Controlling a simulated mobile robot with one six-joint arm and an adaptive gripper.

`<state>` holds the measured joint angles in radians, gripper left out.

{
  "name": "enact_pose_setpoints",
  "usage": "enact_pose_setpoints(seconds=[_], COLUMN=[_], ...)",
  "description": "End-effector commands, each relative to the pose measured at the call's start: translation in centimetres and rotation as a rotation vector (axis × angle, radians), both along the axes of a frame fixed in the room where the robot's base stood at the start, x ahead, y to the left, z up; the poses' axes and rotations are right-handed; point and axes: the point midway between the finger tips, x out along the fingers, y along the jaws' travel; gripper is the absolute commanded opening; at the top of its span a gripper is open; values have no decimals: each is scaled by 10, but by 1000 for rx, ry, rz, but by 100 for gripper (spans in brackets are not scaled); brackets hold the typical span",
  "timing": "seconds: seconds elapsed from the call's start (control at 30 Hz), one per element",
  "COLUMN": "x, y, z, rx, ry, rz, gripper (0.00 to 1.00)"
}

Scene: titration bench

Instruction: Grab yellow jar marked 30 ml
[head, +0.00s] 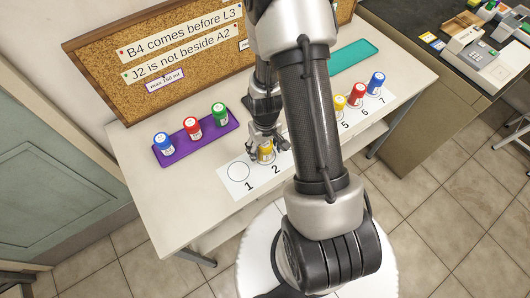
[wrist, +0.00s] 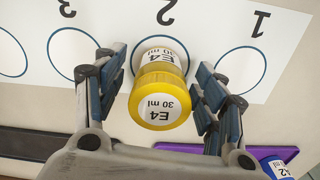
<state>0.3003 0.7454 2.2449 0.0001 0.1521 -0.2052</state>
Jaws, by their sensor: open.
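The yellow jar (wrist: 160,97) stands upright between my fingers in the wrist view, its label reading E4 and 30 ml. It also shows in the head view (head: 266,154), on the circle by the number 2. My gripper (wrist: 158,75) is open, with one finger on each side of the jar and a visible gap on both sides. In the head view my gripper (head: 265,142) is right over the jar and partly covers it.
A white numbered strip (head: 226,182) lies along the table front; circle 1 is empty. Yellow (head: 339,102), red (head: 357,94) and blue (head: 376,83) jars stand at its right end. A purple tray (head: 177,151) holds blue, red and green jars; a teal tray (head: 352,53) looks empty.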

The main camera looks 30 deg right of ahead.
Motion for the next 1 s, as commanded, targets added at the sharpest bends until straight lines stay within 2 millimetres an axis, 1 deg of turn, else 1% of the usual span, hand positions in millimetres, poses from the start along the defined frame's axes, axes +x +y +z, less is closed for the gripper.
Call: enact_pose_setpoints(seconds=[0.03, 0.07, 0.27, 0.9, 0.97, 1.0], x=[0, 0, 0, 0, 0, 0], y=[0, 0, 0, 0, 0, 0], z=[-6, -7, -6, -6, -6, -6], rx=[0, 0, 0, 0, 0, 0], ry=[0, 0, -1, -1, -1, -1], rz=[0, 0, 0, 0, 0, 0], gripper=[64, 64, 64, 21, 17, 17])
